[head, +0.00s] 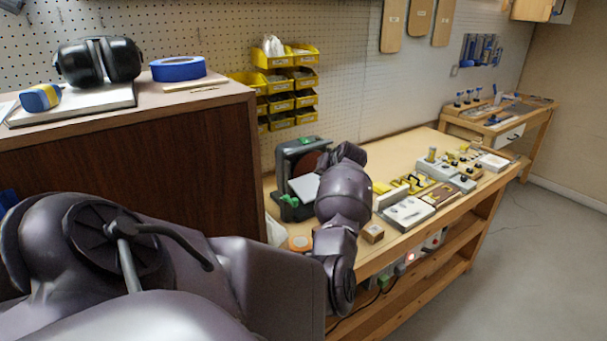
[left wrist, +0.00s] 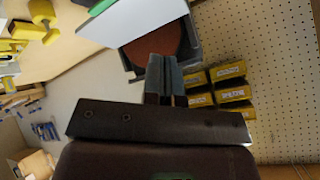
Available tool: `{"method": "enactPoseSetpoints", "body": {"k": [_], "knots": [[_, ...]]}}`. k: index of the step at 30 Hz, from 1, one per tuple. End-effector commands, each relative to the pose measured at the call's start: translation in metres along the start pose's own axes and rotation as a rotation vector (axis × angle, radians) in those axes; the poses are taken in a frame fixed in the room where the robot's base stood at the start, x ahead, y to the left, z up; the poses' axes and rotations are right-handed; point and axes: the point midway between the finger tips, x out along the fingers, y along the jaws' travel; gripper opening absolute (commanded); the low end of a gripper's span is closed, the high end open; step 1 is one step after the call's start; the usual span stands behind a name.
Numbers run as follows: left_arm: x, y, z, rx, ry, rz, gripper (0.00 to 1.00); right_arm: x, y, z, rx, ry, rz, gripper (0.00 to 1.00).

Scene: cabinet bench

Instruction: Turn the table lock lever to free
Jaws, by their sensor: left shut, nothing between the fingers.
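The disc sander (head: 283,160) stands on the bench beside the dark cabinet, with a brown disc (head: 304,163) and a light grey tilted table (head: 304,188). A green lever or knob (head: 289,200) shows at its lower front left; I cannot tell whether it is the lock lever or how it is set. In the left wrist view the sander's table (left wrist: 125,22) and disc (left wrist: 157,50) lie just beyond my left gripper (left wrist: 164,62). That gripper is shut and empty. In the head view my left wrist hides part of the sander and the fingertips. My right gripper is not in view.
The tall brown cabinet (head: 130,160) stands close at the left, with ear muffs (head: 98,62) and blue tape (head: 178,68) on top. Yellow bins (head: 290,85) hang behind the sander. Several fixtures (head: 408,212) and a small wooden block (head: 372,233) occupy the bench to the right.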

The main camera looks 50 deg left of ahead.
Motion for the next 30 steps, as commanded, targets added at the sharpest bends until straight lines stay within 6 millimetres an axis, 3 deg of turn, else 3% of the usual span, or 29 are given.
{"method": "enactPoseSetpoints", "body": {"k": [3, 6, 13, 30], "knots": [[-0.015, 0.006, -0.012, -0.024, -0.072, 0.015, 0.00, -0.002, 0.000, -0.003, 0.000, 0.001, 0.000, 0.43], [-0.021, 0.013, -0.008, -0.024, -0.148, 0.024, 0.00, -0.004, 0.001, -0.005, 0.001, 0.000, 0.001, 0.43], [-0.018, 0.023, 0.015, 0.009, -0.254, 0.028, 0.00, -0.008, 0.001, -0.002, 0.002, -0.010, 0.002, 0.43], [-0.013, 0.028, 0.022, 0.011, -0.260, 0.026, 0.00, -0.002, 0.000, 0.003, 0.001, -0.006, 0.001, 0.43]]}}
